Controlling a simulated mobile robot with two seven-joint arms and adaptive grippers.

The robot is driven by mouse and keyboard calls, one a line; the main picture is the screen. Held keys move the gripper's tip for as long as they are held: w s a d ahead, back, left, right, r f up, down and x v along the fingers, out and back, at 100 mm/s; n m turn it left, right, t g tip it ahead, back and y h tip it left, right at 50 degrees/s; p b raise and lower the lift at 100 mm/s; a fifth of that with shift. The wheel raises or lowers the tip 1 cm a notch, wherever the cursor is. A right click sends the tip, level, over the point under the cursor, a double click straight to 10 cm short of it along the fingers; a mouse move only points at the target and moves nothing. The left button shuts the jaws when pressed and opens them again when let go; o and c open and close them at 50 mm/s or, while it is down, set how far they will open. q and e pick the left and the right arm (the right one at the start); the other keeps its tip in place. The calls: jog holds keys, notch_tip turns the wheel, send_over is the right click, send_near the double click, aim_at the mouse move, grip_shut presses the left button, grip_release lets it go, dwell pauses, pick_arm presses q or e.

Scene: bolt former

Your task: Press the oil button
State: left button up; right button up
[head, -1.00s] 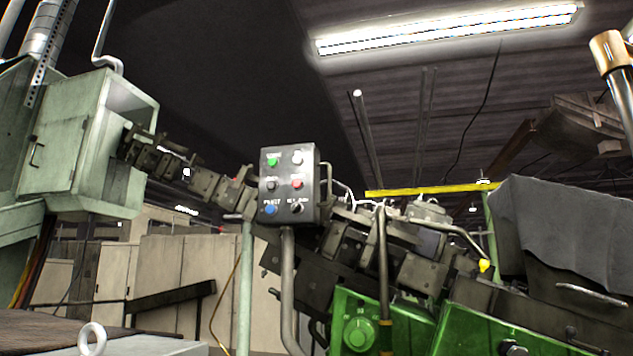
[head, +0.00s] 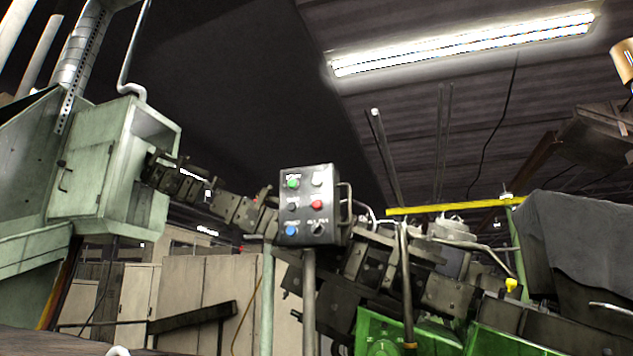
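A grey control box (head: 309,205) stands on a grey post near the middle of the head view. Its face carries several buttons in two columns. A green button (head: 293,183) is at the upper left and a pale one (head: 318,178) at the upper right. A dark button (head: 292,207) is at the middle left and a red button (head: 316,205) at the middle right. A blue button (head: 291,230) is at the lower left and a dark knob (head: 318,228) at the lower right. The labels are too small to read, so I cannot tell which is the oil button. Neither gripper is in view.
A green machine (head: 385,330) with dark metal blocks stands behind and right of the box. A pale green cabinet (head: 90,180) is at the left. A yellow bar (head: 450,207) runs behind on the right. Beige cabinets (head: 190,285) stand at the back.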

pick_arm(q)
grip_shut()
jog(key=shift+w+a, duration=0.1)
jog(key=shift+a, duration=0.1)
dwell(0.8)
